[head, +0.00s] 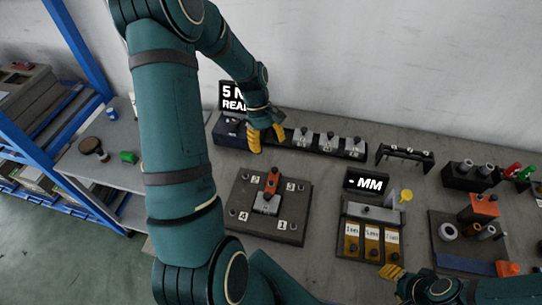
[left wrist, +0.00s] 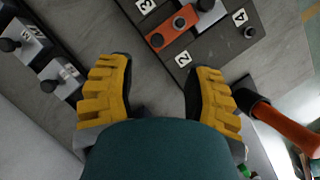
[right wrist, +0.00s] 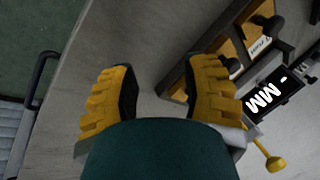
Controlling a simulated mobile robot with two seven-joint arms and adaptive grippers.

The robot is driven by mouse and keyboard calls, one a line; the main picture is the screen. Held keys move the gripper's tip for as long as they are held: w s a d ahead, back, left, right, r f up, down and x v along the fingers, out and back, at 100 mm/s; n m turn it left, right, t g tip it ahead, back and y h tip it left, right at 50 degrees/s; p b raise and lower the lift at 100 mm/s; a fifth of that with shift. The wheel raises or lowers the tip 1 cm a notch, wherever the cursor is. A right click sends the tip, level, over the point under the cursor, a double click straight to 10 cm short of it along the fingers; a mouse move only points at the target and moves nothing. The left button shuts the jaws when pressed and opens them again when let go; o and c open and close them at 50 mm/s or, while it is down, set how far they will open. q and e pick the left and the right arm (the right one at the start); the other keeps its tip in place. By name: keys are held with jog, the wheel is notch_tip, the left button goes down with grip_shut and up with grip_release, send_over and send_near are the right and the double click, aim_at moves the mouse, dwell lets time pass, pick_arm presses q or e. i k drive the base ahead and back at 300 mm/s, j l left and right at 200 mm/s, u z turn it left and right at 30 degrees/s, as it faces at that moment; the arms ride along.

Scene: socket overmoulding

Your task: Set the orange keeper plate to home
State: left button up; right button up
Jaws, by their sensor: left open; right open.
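The orange keeper plate (head: 271,183) is a narrow bar with dark round studs. It lies on a dark square base plate (head: 240,212) with corner labels, over a pale block (head: 266,204). The left wrist view also shows the orange bar (left wrist: 178,42) at the top, beyond my fingers. My left gripper (head: 264,136) is open and empty, behind the base plate and apart from the bar; its fingers (left wrist: 158,78) show in the left wrist view. My right gripper (head: 393,272) is open and empty near the front of the table, in front of the labelled tray.
A tray with several labelled amber slots (head: 370,211) stands right of the base plate, by a "- MM" display (head: 366,182). A rail of pale blocks (head: 328,141) runs behind. Fixtures with an orange block (head: 484,208) stand at right. My left arm crosses the view.

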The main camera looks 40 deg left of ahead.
aim_at(488, 206)
jog(key=k, duration=1)
